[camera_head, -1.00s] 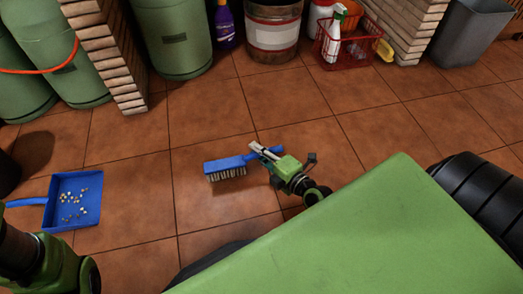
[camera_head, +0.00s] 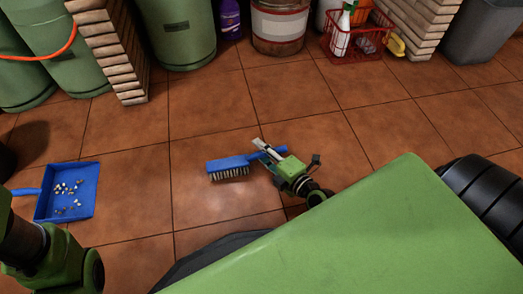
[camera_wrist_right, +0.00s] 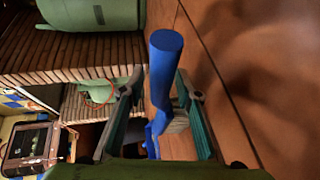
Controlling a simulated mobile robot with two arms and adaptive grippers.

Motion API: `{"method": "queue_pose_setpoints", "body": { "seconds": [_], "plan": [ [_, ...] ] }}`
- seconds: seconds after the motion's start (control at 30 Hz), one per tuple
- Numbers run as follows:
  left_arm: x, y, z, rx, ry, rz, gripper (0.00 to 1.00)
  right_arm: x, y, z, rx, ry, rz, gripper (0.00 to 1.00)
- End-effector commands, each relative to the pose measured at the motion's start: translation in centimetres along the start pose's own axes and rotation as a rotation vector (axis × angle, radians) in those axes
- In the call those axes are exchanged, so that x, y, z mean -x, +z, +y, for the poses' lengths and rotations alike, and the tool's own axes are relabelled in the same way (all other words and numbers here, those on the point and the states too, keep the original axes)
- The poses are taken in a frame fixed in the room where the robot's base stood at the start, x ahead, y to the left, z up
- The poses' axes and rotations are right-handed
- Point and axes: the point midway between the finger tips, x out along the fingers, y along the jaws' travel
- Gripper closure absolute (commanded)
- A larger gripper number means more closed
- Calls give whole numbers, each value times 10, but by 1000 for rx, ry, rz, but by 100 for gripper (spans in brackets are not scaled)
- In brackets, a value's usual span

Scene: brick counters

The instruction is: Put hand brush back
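The blue hand brush (camera_head: 229,166) with pale bristles is in the middle of the head view, bristles downward, seemingly just above the tiles. My right gripper (camera_head: 263,149) is on its blue handle. In the right wrist view the handle (camera_wrist_right: 164,75) runs between the two fingers of the right gripper (camera_wrist_right: 160,85), with its round end toward the camera. Any small gap between fingers and handle is hard to see. My left arm shows at the lower left of the head view, but its gripper is out of sight.
A blue dustpan (camera_head: 84,207) with crumbs lies on the floor at left. Green barrels (camera_head: 176,35), a purple bottle (camera_head: 230,18), a metal bucket (camera_head: 277,42), a red basket (camera_head: 345,42) and a grey bin (camera_head: 484,35) stand along the back by brick pillars.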

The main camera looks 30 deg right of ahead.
Motion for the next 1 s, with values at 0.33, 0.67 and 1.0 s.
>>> {"method": "queue_pose_setpoints", "body": {
  "seconds": [0.33,0.67,1.0],
  "plan": [
    [-5,2,-2,-1,-1,-1,65,7,0,4,0,-3,0,69],
    [-40,14,-9,-1,-1,-2,65,77,0,7,1,-6,1,69],
    [-58,20,-12,-1,-1,0,65,119,-1,4,-2,-2,1,69]
  ]
}}
